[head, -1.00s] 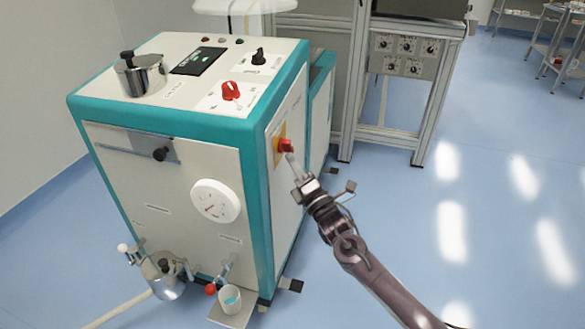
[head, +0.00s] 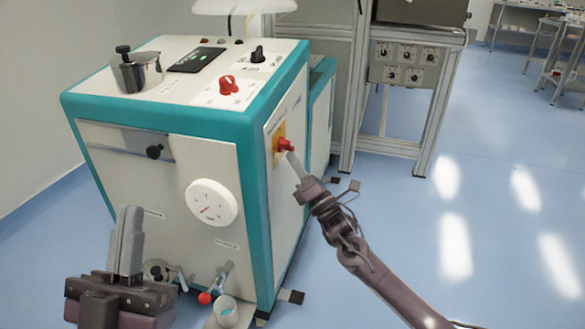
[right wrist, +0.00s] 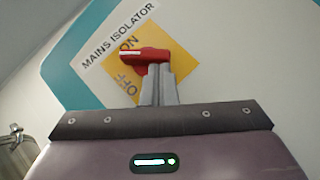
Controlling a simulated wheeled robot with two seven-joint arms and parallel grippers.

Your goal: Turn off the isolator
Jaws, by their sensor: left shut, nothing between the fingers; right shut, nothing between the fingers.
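The isolator is a red knob (head: 285,145) on a yellow plate (head: 278,133), on the right side panel of the white and teal machine. The right wrist view shows its red handle (right wrist: 138,57) lying roughly level, its white-marked end to the left between the printed ON and OFF. The label reads MAINS ISOLATOR. My right gripper (head: 292,158) is shut and empty, its tips at the knob's lower edge; in the right wrist view the tips (right wrist: 158,68) overlap the handle. Contact is hard to tell. My left gripper (head: 128,212) is shut and empty before the machine's front.
The machine top carries a red selector (head: 228,86), a black knob (head: 258,54) and a metal pot (head: 136,72). A round gauge (head: 211,203) is on the front. A cup (head: 226,312) stands low in front.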

